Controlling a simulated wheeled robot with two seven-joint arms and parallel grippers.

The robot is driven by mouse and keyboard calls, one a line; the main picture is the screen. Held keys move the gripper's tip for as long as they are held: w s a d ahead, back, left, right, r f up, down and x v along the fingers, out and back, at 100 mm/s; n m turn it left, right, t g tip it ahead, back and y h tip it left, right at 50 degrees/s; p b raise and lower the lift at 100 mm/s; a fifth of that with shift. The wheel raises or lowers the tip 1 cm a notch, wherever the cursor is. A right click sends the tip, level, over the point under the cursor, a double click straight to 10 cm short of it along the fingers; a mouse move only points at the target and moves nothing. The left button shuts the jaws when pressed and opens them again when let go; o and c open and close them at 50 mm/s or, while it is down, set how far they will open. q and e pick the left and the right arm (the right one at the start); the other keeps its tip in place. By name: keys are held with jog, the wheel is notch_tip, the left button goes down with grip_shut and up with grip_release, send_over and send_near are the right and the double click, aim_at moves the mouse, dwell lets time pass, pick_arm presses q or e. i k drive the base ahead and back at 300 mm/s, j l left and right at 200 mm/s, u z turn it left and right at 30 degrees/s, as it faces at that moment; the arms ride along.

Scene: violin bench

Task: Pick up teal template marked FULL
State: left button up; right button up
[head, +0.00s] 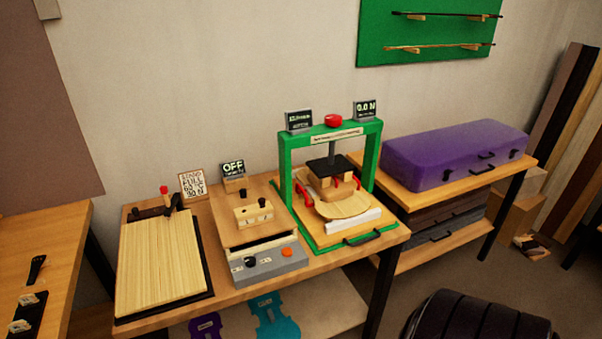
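A teal, violin-shaped template (272,316) lies on the pale lower shelf (330,304) under the workbench, near the bottom edge of the head view. Its lower part is cut off by the frame. A small pale label sits on it, too small to read, so I cannot confirm the FULL mark. A purple template (205,328) lies to its left on the same shelf, also partly cut off and with a pale label. Neither of my grippers is in view.
The bench (331,265) above carries a slatted wood board (160,265), a grey control box (268,262) and a green press (377,155). A purple case (455,155) stands on the right-hand table. A black ribbed shape (475,318) fills the bottom right.

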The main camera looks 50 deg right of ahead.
aim_at(273, 325)
jog(key=z, duration=1.3)
jog(key=i+l, duration=0.15)
jog(key=i+l+u, duration=0.5)
jog(key=l, duration=0.25)
jog(key=i+l+u, duration=0.2)
jog(key=l, duration=0.25)
jog(key=u, duration=0.8)
